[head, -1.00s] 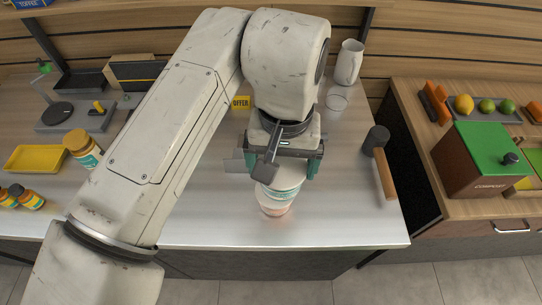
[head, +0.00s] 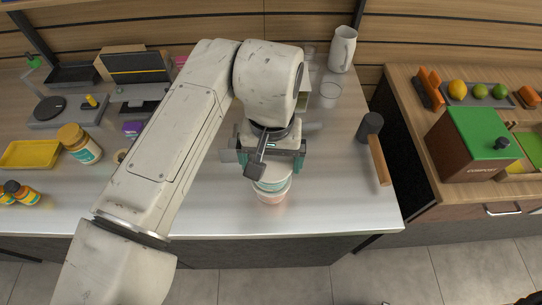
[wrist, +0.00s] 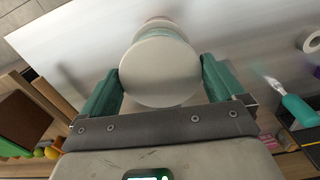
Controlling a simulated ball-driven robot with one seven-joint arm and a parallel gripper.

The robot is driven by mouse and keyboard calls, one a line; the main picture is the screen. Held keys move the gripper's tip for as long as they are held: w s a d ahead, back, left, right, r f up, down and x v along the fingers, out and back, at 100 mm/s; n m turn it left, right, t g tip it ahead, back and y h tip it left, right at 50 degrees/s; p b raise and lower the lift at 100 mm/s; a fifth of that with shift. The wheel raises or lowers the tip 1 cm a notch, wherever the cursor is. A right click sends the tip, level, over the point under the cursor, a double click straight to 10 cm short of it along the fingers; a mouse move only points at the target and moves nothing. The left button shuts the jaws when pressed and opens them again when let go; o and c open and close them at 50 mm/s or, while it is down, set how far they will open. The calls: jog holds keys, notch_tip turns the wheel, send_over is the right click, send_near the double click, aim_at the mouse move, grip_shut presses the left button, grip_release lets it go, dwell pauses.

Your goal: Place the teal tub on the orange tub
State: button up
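The teal tub (head: 272,184), white with a teal band and a pale lid, stands roughly upright on top of the orange tub (head: 271,198) near the counter's front edge. They appear to touch, with no gap visible. My gripper (head: 273,168) is over the teal tub's upper part, its teal fingers spread on either side with a small gap at the right. In the wrist view, the teal tub's round lid (wrist: 160,72) lies between the open fingers (wrist: 161,75). The orange tub (wrist: 158,20) shows only as a sliver beyond it. My wrist hides part of the lid in the head view.
A mallet (head: 376,150) lies to the right, and a clear glass (head: 329,94) and white pitcher (head: 342,49) stand behind. A jar (head: 82,144) and yellow tray (head: 31,155) are at left. The counter's front right is clear.

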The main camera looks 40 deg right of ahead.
aim_at(271, 163)
jog(key=shift+o, duration=0.2)
jog(key=shift+r, duration=0.1)
notch_tip(271, 163, up, 12)
jog(key=shift+b, duration=0.3)
dwell(0.7)
